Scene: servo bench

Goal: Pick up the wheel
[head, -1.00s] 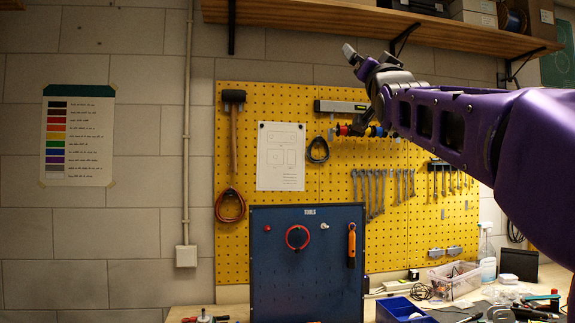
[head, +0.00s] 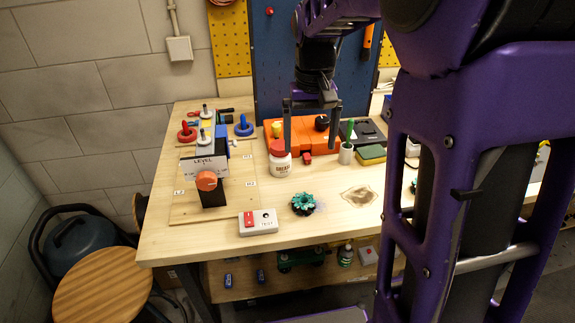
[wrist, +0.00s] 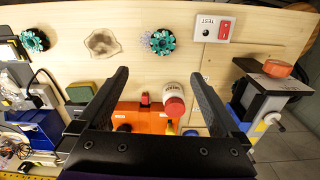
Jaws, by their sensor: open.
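A teal, toothed wheel (head: 304,203) with a dark part at its side lies on the wooden bench (head: 340,222), in front of a white jar. It also shows in the wrist view (wrist: 158,41), beyond my fingertips. A second, similar teal wheel (wrist: 35,40) lies further left in the wrist view; in the head view my arm mostly hides it. My gripper (head: 311,148) is open and empty, pointing down over the orange case (head: 300,138) and behind the nearer wheel. Both fingers (wrist: 160,78) are spread apart in the wrist view.
The red-capped jar (head: 280,160) stands close to my gripper. A TEST box (head: 258,222) lies left of the wheel. Left stands a LEVEL fixture (head: 212,190) with an orange knob. A green-and-yellow sponge (head: 372,154) lies right. Bare wood surrounds the wheel.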

